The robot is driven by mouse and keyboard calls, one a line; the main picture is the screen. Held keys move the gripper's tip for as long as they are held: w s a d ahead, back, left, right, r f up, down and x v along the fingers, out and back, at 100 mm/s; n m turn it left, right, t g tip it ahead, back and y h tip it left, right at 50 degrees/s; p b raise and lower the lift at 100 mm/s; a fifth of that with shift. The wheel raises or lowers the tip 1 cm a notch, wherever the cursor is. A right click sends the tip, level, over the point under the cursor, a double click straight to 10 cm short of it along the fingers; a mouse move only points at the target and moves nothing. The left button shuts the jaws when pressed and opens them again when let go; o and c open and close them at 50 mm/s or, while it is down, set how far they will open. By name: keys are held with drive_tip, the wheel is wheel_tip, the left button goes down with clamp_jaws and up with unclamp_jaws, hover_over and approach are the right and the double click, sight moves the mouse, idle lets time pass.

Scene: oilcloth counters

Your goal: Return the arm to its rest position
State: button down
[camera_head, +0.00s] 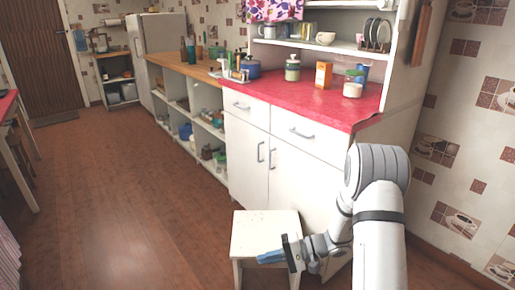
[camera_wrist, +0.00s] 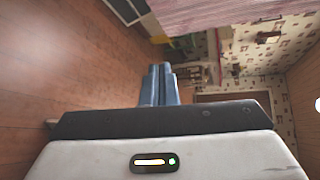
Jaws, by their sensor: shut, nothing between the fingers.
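My gripper (camera_head: 272,257) shows in the head view at the lower middle, in front of the white stool and low over the floor side of it. Its blue fingers point to the left. In the wrist view my gripper (camera_wrist: 160,72) has its two blue fingers side by side and together, with nothing between them. My white and grey arm bends down from the right side of the head view. It hides part of the lower cabinet and the wall behind it.
A white stool (camera_head: 265,230) stands close by my gripper. Behind it is a white cabinet (camera_head: 240,150) with a red counter (camera_head: 300,92) bearing jars and an orange box (camera_head: 323,74). Open wood floor (camera_head: 120,190) lies to the left. A table (camera_head: 8,105) stands at the left edge.

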drive_tip(key=s+d+r+t+h+p, duration=0.1)
drive_tip(key=s+d+r+h+p, duration=0.3)
drive_tip(key=r, duration=0.8)
drive_tip(key=s+d+r+n+t+h+p, duration=0.1)
drive_tip(key=s+d+r+h+p, duration=0.3)
drive_tip(key=r, duration=0.9)
drive_tip(key=s+d+r+t+h+p, duration=0.1)
drive_tip(key=s+d+r+h+p, duration=0.3)
drive_tip(key=s+r+h+p, duration=0.3)
drive_tip(key=s+r+p, duration=0.3)
drive_tip(key=s+r, duration=0.2)
drive_tip(key=r, duration=0.1)
drive_tip(key=shift+s+n, duration=0.35)
drive_tip(key=shift+n, duration=0.05)
drive_tip(key=shift+d, duration=0.1)
drive_tip(key=c, duration=2.1)
unclamp_jaws()
